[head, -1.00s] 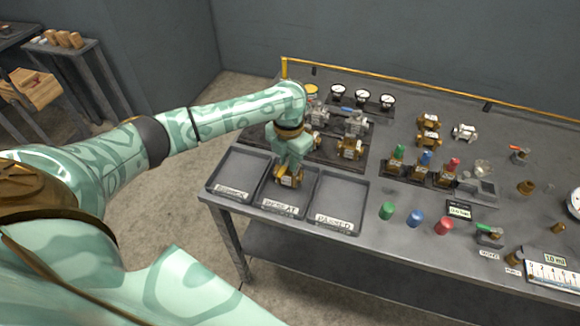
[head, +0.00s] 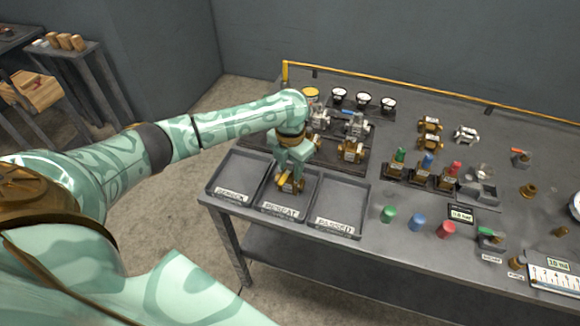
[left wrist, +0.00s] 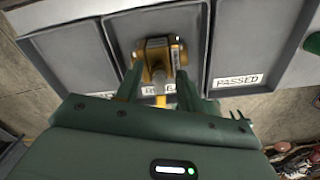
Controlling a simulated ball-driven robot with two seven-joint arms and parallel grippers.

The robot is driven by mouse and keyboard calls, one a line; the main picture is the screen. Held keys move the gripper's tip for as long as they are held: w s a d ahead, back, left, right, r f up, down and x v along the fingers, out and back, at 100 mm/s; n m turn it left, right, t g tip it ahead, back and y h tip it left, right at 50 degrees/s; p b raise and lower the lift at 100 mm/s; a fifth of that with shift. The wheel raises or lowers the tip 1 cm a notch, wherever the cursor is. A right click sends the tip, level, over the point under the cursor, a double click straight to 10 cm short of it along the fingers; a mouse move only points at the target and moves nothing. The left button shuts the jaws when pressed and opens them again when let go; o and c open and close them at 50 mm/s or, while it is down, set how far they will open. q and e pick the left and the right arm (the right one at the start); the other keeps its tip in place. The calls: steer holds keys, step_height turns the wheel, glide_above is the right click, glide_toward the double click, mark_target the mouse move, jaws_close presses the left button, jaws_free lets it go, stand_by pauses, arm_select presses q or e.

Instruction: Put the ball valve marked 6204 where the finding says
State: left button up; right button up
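The ball valve (head: 289,186), brass with a yellow handle, sits in the middle tray (head: 268,208), labelled REPEAT. Its 6204 marking cannot be read. My left gripper (head: 291,172) is just above that tray, pointing down, its fingers spread on either side of the valve. In the left wrist view the valve (left wrist: 158,56) lies between the two fingertips (left wrist: 160,78), which look open around it. The tray at left (head: 232,195) and the PASSED tray (head: 340,225) at right are empty. My right gripper is not in view.
Behind the trays, a dark board (head: 325,155) holds several valves, with gauges (head: 363,100) behind. Capped valves (head: 422,175) stand mid-bench. Green, blue and red caps (head: 446,229) lie in front, near a small display (head: 461,215). A yellow rail (head: 400,83) runs along the back.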

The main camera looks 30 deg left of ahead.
arm_select(q)
step_height(320, 180, up, 12)
steer(key=p, duration=0.3)
steer(key=shift+f+p, duration=0.2)
steer(key=shift+p, duration=0.15)
steer(key=shift+d+f, duration=0.1)
